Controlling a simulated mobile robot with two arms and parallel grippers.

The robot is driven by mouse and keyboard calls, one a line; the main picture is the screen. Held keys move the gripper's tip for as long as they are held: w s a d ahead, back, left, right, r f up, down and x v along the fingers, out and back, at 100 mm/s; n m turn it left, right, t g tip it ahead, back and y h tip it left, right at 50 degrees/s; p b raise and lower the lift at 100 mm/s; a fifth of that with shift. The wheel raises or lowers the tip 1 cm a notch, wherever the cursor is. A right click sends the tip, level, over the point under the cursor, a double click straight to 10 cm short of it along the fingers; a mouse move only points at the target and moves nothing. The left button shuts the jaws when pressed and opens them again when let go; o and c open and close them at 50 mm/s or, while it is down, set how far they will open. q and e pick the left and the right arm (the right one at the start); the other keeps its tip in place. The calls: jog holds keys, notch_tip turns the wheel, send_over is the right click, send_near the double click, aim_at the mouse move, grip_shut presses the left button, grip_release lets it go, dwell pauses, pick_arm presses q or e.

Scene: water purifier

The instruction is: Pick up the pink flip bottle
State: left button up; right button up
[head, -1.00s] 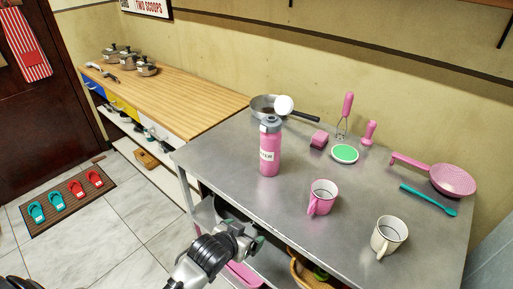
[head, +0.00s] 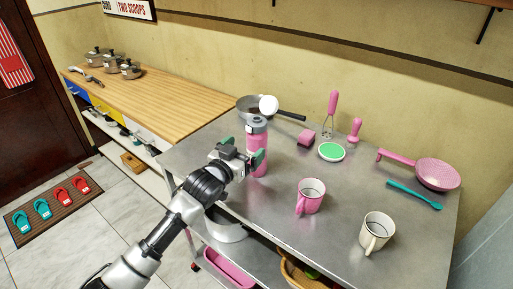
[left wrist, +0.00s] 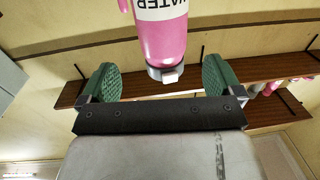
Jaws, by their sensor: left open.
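The pink flip bottle (head: 261,142) stands upright near the table's left edge, with a grey lid on top and a white label. My left gripper (head: 243,153) is open beside it, at mid-body height, and hides part of its label side in the head view. In the left wrist view the bottle (left wrist: 162,40) appears upside down, between the two green finger pads (left wrist: 160,80) from side to side, with a gap on each side. I cannot tell how deep it sits between the fingers. My right gripper is not in view.
A pink mug (head: 311,196) and a white mug (head: 376,232) stand to the right on the metal table (head: 275,213). A pan (head: 257,104) is behind the bottle.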

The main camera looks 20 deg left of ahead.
aim_at(252, 140)
pick_arm(q)
jog(key=shift+x, duration=1.1)
jog(key=shift+w, duration=0.6)
jog(key=p+x, duration=0.1)
jog(key=x, duration=0.3)
jog(key=shift+w, duration=0.1)
jog(key=c, duration=1.3)
